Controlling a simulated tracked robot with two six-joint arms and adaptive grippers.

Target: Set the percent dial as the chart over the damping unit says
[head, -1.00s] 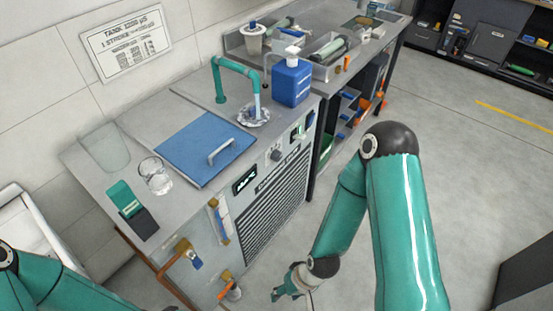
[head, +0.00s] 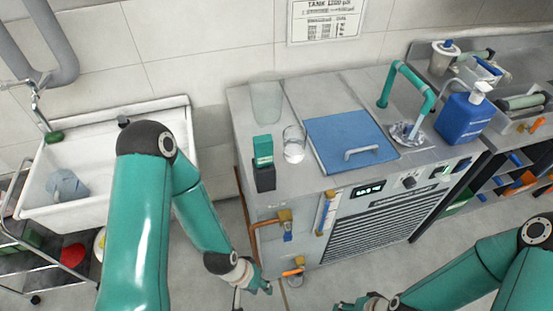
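A printed chart (head: 327,20) hangs on the tiled wall over the damping unit (head: 337,217). Its heading starts "TANK 1200"; its smaller lines are too small to read. A round dial (head: 409,182) sits on the unit's upper front, right of a dark display (head: 367,190) with lit digits I cannot read surely. The dial's pointer and scale are not readable. My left gripper (head: 253,292) is low in front of the unit's left end, apart from the dial, with fingers spread and empty. My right gripper (head: 350,306) is at the bottom edge, partly cut off.
On the unit stand a blue lid (head: 349,145), a glass beaker (head: 294,144), a green-and-black device (head: 263,163), a teal tap (head: 409,88) and a blue bottle (head: 461,117). A white sink (head: 110,118) stands left.

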